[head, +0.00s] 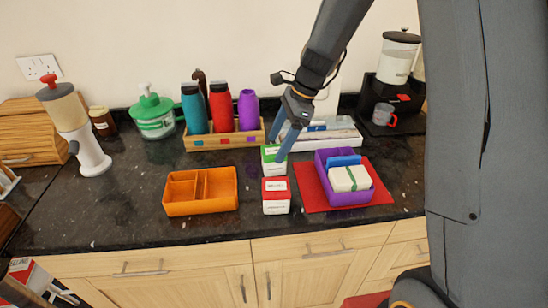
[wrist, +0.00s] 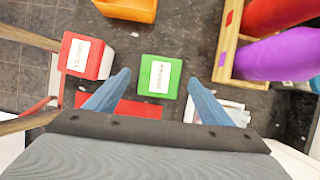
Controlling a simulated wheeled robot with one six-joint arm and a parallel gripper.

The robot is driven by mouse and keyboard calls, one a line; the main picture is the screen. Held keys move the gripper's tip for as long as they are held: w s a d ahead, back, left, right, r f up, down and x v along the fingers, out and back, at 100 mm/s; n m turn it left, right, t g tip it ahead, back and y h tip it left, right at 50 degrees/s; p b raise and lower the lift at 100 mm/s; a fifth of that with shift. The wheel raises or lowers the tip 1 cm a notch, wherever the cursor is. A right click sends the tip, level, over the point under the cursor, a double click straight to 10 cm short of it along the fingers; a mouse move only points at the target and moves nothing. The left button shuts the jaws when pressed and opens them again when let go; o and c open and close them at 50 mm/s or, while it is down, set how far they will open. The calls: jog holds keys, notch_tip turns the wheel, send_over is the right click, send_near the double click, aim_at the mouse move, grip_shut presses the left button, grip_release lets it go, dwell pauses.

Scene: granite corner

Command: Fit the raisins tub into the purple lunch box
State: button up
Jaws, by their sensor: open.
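Two small white tubs stand on the counter, one with a green lid (head: 270,151) and one with a red lid (head: 276,186). Their labels are too small to read, so I cannot tell which is the raisins tub. My gripper (head: 275,148) is open above the green-lidded tub. In the wrist view the green lid (wrist: 160,76) lies between my spread fingers (wrist: 158,80), and the red lid (wrist: 80,54) is off to the left. The purple lunch box (head: 346,199) sits on a red mat (head: 310,190), holding a blue item (head: 343,161) and a white block with a green band (head: 345,179).
An orange divided box (head: 200,208) stands left of the tubs. Behind are a wooden rack (head: 200,142) with several bottles and a white tray (head: 335,147). A coffee maker (head: 395,75) and grey mug (head: 384,115) are at the back right.

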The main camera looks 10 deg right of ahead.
jog(key=shift+x, duration=1.05)
jog(key=c, duration=1.5)
